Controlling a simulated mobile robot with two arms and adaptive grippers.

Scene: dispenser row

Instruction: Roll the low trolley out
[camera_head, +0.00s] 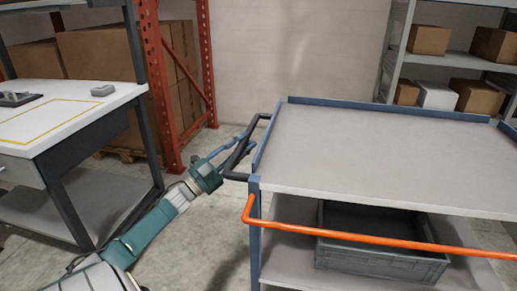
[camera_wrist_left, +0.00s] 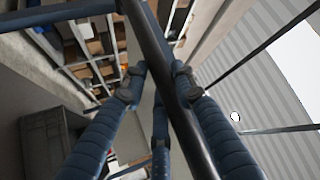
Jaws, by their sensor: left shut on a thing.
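The trolley (camera_head: 370,150) fills the right side of the head view. It has a grey top with blue edging, a lower shelf (camera_head: 285,258), and an orange bar (camera_head: 375,238) along its near side. A black push handle (camera_head: 236,176) sticks out from its left end. My left gripper (camera_head: 238,150) is at this handle, shut on it. In the left wrist view, the fingers (camera_wrist_left: 158,76) close around the dark handle bar (camera_wrist_left: 172,84), which runs slantwise between them. My right gripper is not in view.
A grey crate (camera_head: 375,268) sits on the trolley's lower shelf. A workbench (camera_head: 70,120) stands at the left, with an orange rack upright (camera_head: 155,80) and cartons behind it. Shelving with boxes (camera_head: 430,40) stands behind the trolley. Bare floor (camera_head: 215,215) lies between bench and trolley.

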